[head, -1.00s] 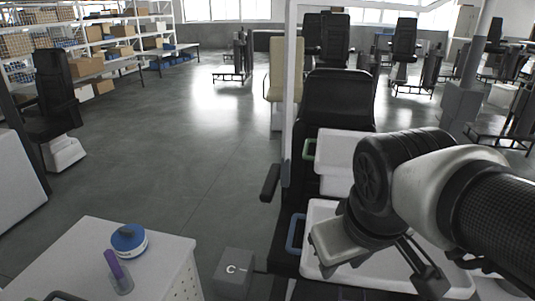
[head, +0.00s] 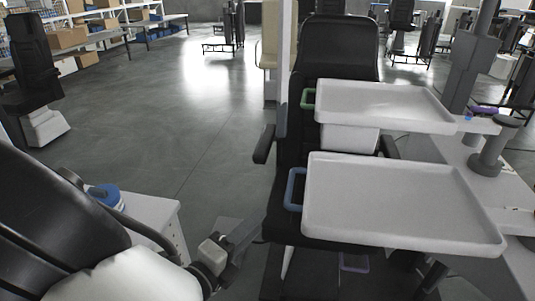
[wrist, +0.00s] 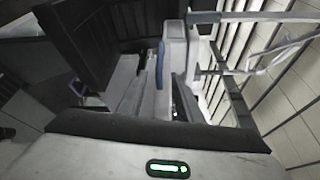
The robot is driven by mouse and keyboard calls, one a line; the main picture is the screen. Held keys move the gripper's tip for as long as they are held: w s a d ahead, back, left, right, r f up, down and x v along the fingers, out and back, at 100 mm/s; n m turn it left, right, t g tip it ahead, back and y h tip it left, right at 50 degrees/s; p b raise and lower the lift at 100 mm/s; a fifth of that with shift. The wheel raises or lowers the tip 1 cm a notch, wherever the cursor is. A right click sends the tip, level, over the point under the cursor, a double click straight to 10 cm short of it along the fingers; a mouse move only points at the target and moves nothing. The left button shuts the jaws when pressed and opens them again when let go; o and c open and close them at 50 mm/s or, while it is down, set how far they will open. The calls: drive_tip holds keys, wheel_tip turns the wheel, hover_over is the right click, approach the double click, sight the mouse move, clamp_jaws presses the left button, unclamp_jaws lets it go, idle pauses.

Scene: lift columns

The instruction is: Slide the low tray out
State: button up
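Two white trays stand one above the other along a black seat in the head view. The upper tray (head: 385,103) has a green handle (head: 308,98). The tray below it (head: 400,200) has a blue handle (head: 294,188) on its left end. A purple handle (head: 355,263) shows lower, under the blue-handled tray; whatever it belongs to is mostly hidden. My gripper (head: 240,240) is at the lower left, left of and below the blue handle and apart from it. Its finger opening is unclear. A blue bar (wrist: 160,65), likely the blue handle, shows in the wrist view.
A white cabinet (head: 150,215) with a blue round container (head: 105,197) stands left, partly behind my arm. A grey table (head: 480,170) is at the right. A black armrest (head: 264,144) juts out left of the seat. Open floor lies beyond.

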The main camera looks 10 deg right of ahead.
sight(290, 185)
drive_tip(key=b+x, duration=0.4)
drive_tip(key=x, duration=1.2)
drive_tip(key=shift+w+a, duration=0.15)
drive_tip(key=shift+a, duration=0.05)
drive_tip(key=shift+w+d+b, duration=0.3)
drive_tip(key=shift+w+d, duration=0.1)
drive_tip(key=shift+w, duration=0.1)
clamp_jaws()
